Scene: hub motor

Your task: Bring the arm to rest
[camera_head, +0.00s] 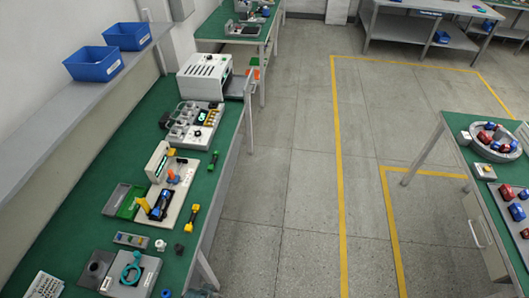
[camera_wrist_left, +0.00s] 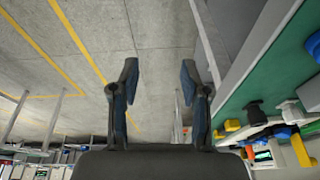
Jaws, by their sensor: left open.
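My left gripper (camera_wrist_left: 158,82) shows in the left wrist view with its two dark, blue-padded fingers spread apart. Nothing is between them, only grey floor behind. It hangs beside the long edge of the green-topped workbench (camera_wrist_left: 240,107), which lies to the right in that view. In the head view the same green bench (camera_head: 222,140) runs along the left side. I cannot clearly make out the left gripper in the head view. My right gripper is in neither view.
On the bench are a white machine (camera_head: 205,75), a control box (camera_head: 193,125), a fixture with an orange handle (camera_head: 160,203) and yellow-black tools (camera_head: 191,218). Blue bins (camera_head: 93,64) sit on the shelf. A second table (camera_head: 480,165) stands right. The floor (camera_head: 300,170) between is clear.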

